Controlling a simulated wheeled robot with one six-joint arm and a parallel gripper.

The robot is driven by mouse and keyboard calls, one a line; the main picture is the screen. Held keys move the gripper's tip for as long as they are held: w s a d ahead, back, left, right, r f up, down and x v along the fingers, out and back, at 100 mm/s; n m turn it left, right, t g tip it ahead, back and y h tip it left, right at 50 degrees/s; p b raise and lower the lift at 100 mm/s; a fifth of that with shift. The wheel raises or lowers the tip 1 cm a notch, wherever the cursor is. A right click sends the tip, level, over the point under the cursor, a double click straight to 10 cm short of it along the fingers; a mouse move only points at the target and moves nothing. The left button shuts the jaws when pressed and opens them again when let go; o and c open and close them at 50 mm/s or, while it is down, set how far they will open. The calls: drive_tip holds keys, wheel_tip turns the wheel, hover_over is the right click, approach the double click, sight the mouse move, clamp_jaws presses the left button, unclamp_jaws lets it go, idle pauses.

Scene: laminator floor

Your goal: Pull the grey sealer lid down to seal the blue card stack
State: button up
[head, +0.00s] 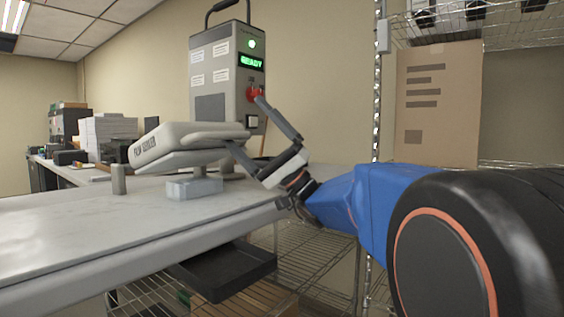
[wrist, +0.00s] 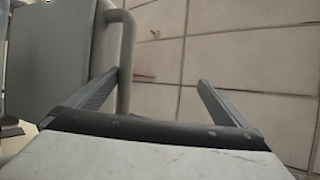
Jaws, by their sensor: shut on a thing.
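The grey sealer lid (head: 172,143), lettered on its front edge, is tilted above the bench with a gap beneath it. The pale blue card stack (head: 194,188) sits under it, apart from the lid. My gripper (head: 244,122) is at the lid's right end. In the wrist view, my gripper (wrist: 158,78) has its fingers spread around the lid's curved grey handle (wrist: 126,60), which lies against the left finger. The lid's flat grey surface (wrist: 48,55) is left of the handle. The handle's contact with the right finger does not show.
A grey control box (head: 212,95) with a green READY display and a red button stands behind the lid. A short grey post (head: 118,180) stands on the bench (head: 90,225) left of the stack. A dark tray (head: 225,270) sits below, and wire shelving stands at the right.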

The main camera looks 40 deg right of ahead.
drive_tip(key=shift+s+v, duration=0.25)
drive_tip(key=shift+v, duration=1.1)
drive_tip(key=shift+s+d+f, duration=0.3)
drive_tip(key=shift+s+d, duration=0.1)
drive_tip(key=shift+d, duration=0.1)
drive_tip(key=shift+c, duration=0.5)
drive_tip(key=shift+s+d, duration=0.3)
drive_tip(key=shift+s, duration=0.25)
drive_tip(key=c, duration=1.4)
drive_tip(key=shift+v, duration=3.05)
drive_tip(key=shift+w+a+f, duration=0.1)
drive_tip(key=shift+a+f, duration=0.05)
